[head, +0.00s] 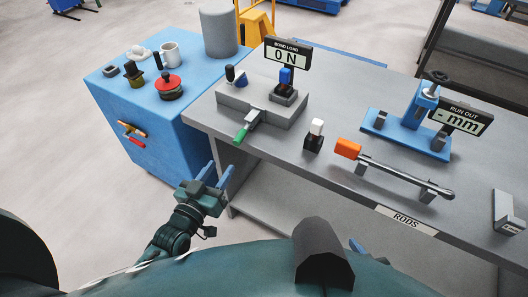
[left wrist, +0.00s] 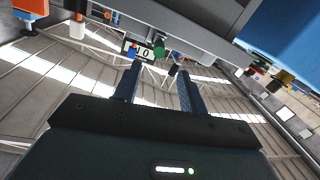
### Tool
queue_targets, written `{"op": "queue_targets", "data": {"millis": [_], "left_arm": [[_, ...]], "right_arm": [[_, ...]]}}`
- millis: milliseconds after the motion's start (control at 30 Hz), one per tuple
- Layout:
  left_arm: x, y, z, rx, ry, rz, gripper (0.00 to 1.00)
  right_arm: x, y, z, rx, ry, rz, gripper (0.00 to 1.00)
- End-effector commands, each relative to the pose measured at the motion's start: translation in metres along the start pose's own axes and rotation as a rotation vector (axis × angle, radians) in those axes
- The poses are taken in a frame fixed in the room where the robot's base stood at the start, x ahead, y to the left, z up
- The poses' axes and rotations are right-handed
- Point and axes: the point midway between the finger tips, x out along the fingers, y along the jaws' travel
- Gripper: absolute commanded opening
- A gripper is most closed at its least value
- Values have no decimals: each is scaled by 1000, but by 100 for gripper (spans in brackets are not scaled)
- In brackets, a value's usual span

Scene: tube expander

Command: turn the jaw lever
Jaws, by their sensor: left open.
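The jaw lever with a green grip (head: 242,134) juts from the front of a grey block fixture (head: 262,105) on the grey bench. The fixture carries a "BOND LOAD 0 N" display (head: 288,55). My left gripper (head: 218,173) is open and empty, in front of the bench edge, below and left of the green grip and apart from it. In the left wrist view the green grip end (left wrist: 158,53) shows beyond and between the two open fingers (left wrist: 158,78). A small blue-grey piece at the head view's lower edge may be my right gripper; its jaws cannot be made out.
The bench edge (head: 290,166) lies close to my left gripper. A blue cabinet (head: 130,100) with a mug, pot and other items stands left.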

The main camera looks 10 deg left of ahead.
Motion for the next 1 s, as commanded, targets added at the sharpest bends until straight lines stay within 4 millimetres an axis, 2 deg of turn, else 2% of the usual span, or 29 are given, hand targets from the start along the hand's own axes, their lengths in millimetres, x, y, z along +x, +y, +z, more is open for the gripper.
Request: {"op": "queue_targets", "data": {"millis": [267, 700, 833, 1000], "left_arm": [[21, -4, -5, -8, 33, -2, 41], [109, -4, -6, -8, 31, -1, 41], [125, -4, -6, -8, 30, -2, 41], [135, -4, -7, -7, 29, -1, 41]], "right_arm": [[1, -1, 0, 1, 7, -5, 36], [2, -1, 3, 5, 7, -6, 36], [3, -1, 4, 8, 7, -7, 36], [3, -1, 3, 11, 9, -7, 36]]}}
